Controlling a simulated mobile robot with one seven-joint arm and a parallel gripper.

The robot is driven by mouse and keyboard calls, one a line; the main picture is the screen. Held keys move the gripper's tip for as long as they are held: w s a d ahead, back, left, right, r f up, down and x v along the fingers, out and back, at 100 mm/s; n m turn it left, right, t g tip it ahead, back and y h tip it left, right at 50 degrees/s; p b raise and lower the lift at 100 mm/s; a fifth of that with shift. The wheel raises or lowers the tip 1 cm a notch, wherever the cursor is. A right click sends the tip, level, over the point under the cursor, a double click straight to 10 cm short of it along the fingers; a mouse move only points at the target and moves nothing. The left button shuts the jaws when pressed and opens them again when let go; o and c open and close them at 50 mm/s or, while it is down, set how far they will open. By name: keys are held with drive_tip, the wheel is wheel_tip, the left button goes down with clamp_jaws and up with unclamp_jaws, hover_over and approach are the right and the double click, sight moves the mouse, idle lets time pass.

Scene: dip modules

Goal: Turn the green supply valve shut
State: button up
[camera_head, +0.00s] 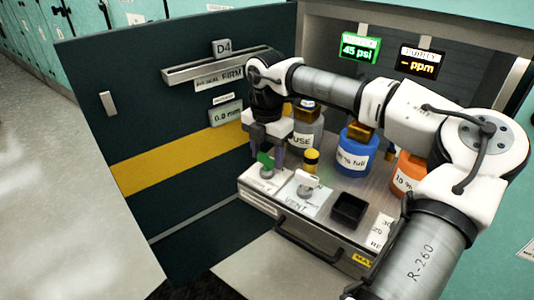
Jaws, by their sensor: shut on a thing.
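The green supply valve (265,159) is a green handle on a pale plate (262,182) at the front left corner of the drawer top. My gripper (265,154) points down over it, its fingers at either side of the green handle, shut on it. Part of the handle is hidden by the fingers. A small green screen (360,48) at the back reads 45 psi.
A white vent valve (306,181) stands just right of the supply valve. The dark cabinet door (165,120) is at left.

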sight(267, 156)
drive_tip(key=o, duration=1)
wheel_tip(267, 156, up, 14)
drive_tip(key=shift+f+p, duration=0.1)
drive_tip(key=shift+p, duration=0.55)
